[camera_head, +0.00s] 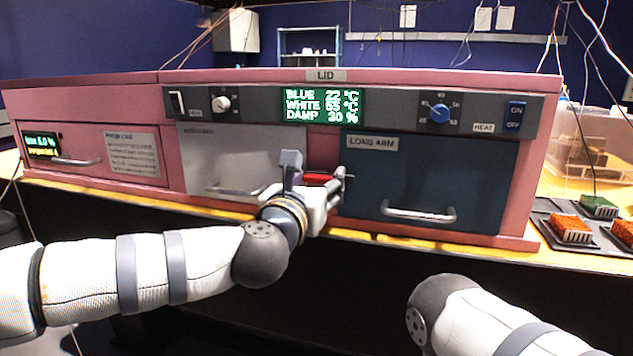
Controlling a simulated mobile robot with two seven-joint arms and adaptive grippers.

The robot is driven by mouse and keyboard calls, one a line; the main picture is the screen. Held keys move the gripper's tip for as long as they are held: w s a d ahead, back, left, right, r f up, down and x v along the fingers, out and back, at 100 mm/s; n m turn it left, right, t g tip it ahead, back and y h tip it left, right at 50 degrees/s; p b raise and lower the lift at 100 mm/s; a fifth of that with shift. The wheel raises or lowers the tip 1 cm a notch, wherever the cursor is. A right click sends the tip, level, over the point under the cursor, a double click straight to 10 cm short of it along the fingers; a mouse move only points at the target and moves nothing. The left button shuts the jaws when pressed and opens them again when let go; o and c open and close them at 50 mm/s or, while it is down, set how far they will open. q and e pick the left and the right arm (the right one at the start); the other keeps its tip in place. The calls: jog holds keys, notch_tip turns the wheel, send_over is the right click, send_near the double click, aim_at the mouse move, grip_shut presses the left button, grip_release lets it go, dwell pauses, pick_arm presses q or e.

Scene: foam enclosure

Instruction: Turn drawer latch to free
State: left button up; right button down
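A red latch (318,179) lies about level on the pink strip between a grey-white drawer front (235,150) and a dark blue drawer front (470,180) labelled LONG ARM. My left gripper (316,182) is at the latch, its fingers apart to the left and right of the red part. I cannot tell whether they touch it. The gripper hides part of the latch and the right end of the white drawer's handle. Both drawer fronts look closed. My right gripper is not in view; only part of my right arm shows at the bottom right.
The pink enclosure has a control panel (390,108) with knobs and a green display above the drawers. A yellow table edge (380,236) runs below. Orange and green blocks on dark trays (545,207) and a clear bin (590,150) stand at the right.

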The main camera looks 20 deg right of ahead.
pick_arm(q)
jog(key=c, duration=0.5)
jog(key=shift+m, duration=0.3)
jog(key=m, duration=0.7)
jog(key=shift+r+m+p, duration=0.1)
jog(key=shift+m+p, duration=0.2)
jog(key=shift+p, duration=0.1)
jog(key=m, duration=0.5)
jog(key=shift+p, duration=0.4)
jog(key=shift+m+p, duration=0.35)
jog(key=shift+m, duration=1.95)
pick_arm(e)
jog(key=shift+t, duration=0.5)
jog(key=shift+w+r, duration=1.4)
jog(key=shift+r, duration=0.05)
